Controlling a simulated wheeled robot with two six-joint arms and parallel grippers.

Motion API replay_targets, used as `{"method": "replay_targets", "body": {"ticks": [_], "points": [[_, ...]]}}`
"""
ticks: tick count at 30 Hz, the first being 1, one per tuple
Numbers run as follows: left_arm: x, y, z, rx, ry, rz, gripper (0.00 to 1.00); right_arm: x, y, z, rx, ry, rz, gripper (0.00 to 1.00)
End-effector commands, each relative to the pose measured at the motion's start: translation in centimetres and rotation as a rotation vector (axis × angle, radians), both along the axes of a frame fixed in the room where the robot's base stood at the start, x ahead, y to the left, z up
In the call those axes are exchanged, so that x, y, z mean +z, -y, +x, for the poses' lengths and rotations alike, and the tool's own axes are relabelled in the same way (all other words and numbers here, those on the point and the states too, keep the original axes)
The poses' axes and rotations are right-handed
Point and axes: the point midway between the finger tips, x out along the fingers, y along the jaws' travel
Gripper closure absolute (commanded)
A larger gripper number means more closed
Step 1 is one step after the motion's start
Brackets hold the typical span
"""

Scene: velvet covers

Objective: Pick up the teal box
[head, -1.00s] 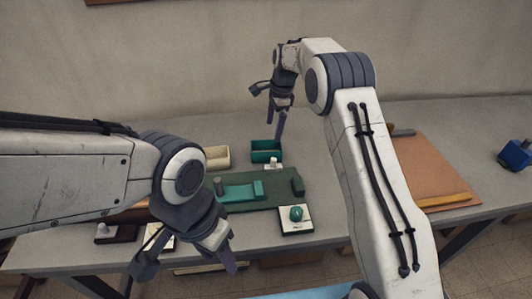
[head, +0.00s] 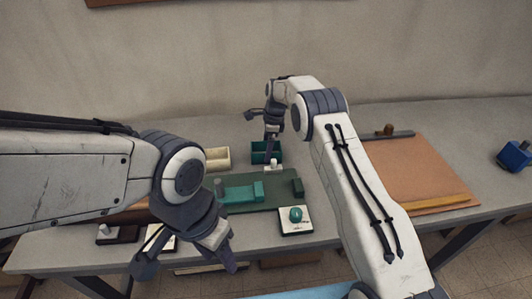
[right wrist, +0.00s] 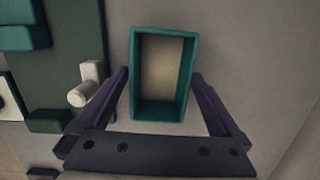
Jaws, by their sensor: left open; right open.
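The teal box (head: 278,152) is an open-topped rectangular tray near the back middle of the table. My right gripper (head: 258,138) is over it in the head view and hides part of it. In the right wrist view the box (right wrist: 160,112) lies between the two spread fingers of my right gripper (right wrist: 160,73), its long sides running roughly along the fingers. A gap shows on each side and the box is not held. Its pale inside looks empty. My left gripper (head: 187,262) is open and empty at the table's front edge, away from the box.
A white block with a peg (head: 274,167) is close in front. A green mat (head: 240,203) with teal pieces lies nearer. An orange-brown board (head: 405,175) lies right. Free table shows behind the box.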

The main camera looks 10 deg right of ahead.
Motion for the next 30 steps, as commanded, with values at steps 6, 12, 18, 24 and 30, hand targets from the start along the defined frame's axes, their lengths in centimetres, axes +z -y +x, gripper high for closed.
{"method": "replay_targets", "body": {"ticks": [6, 12, 18, 24, 30], "points": [[0.2, 0.0, 0.0, 0.000, 0.000, 0.000, 0.50, -1.3, -0.3, 0.0, 0.001, 0.001, 0.000, 0.00], [0.2, 0.0, 0.0, 0.000, 0.000, 0.000, 0.50, -1.3, -0.2, 0.0, 0.001, 0.001, 0.000, 0.15], [0.2, 0.0, 0.0, 0.000, 0.000, 0.000, 0.50, -1.2, -0.2, 0.1, 0.001, 0.002, 0.000, 0.74], [0.1, 0.0, 0.0, 0.000, 0.000, 0.000, 0.50, -1.2, -0.2, 0.1, 0.001, 0.002, 0.000, 0.74], [-0.1, 0.0, 0.0, 0.000, 0.000, 0.000, 0.50, 0.1, -0.2, 0.1, 0.001, 0.004, 0.000, 0.74]]}}
